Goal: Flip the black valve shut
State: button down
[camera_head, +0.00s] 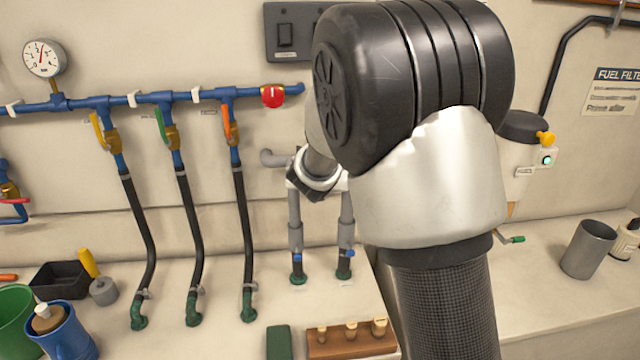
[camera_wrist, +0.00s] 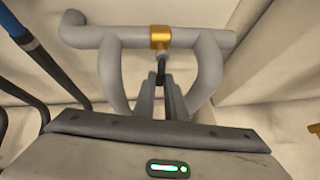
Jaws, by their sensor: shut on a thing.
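The black valve handle (camera_wrist: 161,68) hangs below a brass valve body (camera_wrist: 160,39) on a grey cross pipe (camera_wrist: 205,38) in the wrist view. My gripper (camera_wrist: 162,84) reaches up between the two grey pipe legs and is shut on the black handle. The handle points down toward the fingers, across the line of the pipe. In the head view, my arm hides the valve, and only the left end of the grey pipe (camera_head: 272,158) and its lower legs show.
Left of it, a blue pipe (camera_head: 75,104) carries yellow (camera_head: 97,130), green (camera_head: 160,128) and orange (camera_head: 227,124) levers above black hoses, plus a red knob (camera_head: 272,95). A wooden block (camera_head: 345,345) stands on the counter below. A grey cup (camera_head: 588,248) stands far right.

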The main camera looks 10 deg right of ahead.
jog(key=c, duration=1.8)
grip_release()
jog(key=p+v, duration=0.4)
jog(key=v, duration=1.3)
jog(key=shift+s+r, duration=0.2)
